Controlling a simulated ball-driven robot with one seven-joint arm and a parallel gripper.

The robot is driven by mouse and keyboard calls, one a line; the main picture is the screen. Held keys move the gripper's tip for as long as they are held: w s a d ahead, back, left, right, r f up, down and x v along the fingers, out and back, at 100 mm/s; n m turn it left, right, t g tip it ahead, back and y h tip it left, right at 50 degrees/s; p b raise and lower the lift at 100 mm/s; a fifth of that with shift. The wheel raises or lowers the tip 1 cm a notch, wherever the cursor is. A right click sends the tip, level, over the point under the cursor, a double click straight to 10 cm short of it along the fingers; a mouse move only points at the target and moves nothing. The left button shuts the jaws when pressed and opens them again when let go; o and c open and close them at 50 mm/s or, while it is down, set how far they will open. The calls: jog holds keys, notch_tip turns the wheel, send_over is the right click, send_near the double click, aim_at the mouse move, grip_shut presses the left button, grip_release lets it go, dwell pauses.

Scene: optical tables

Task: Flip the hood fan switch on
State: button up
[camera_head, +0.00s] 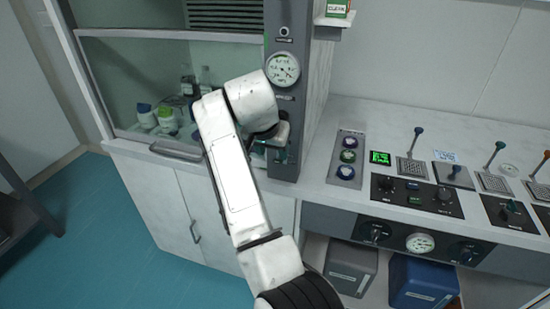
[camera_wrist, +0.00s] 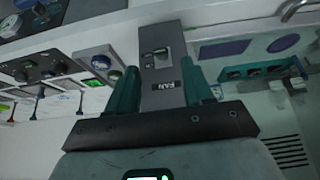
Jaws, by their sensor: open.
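The hood fan switch (camera_wrist: 160,52) is a small dark knob on a light plate, on the grey post of the fume hood, beside a FAN label (camera_wrist: 163,87). In the wrist view it lies in line with the gap between the fingers. My gripper (camera_wrist: 163,72) is open, with one teal finger on each side of the post in that view. I cannot tell whether the fingers touch it. In the head view my gripper (camera_head: 270,150) is at the lower part of the hood post (camera_head: 288,105), and my arm hides the switch. The switch's position is unclear.
A round gauge (camera_head: 283,68) is on the post above my wrist. The hood's glass sash (camera_head: 150,75) is at left, with bottles (camera_head: 188,82) inside. A panel of round buttons (camera_head: 347,158) and several levers (camera_head: 417,135) stand on the right counter.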

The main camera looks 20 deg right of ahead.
jog(key=shift+v, duration=1.15)
jog(key=s+d+f+n+g, duration=0.1)
jog(key=s+d+f+n, duration=0.1)
jog(key=s+d+f, duration=0.55)
jog(key=s+d+f+n+g, duration=0.1)
jog(key=s+d+f, duration=0.2)
jog(key=s+f, duration=0.85)
jog(key=s+f+n+y, duration=0.1)
jog(key=s+f, duration=0.3)
jog(key=s, duration=0.9)
jog(key=s+f+n+g+y, duration=0.1)
jog(key=s+f, duration=0.4)
jog(key=s, duration=0.8)
jog(key=shift+d+f+n+g+y, duration=0.25)
jog(key=shift+n+y, duration=0.35)
jog(key=shift+n, duration=0.3)
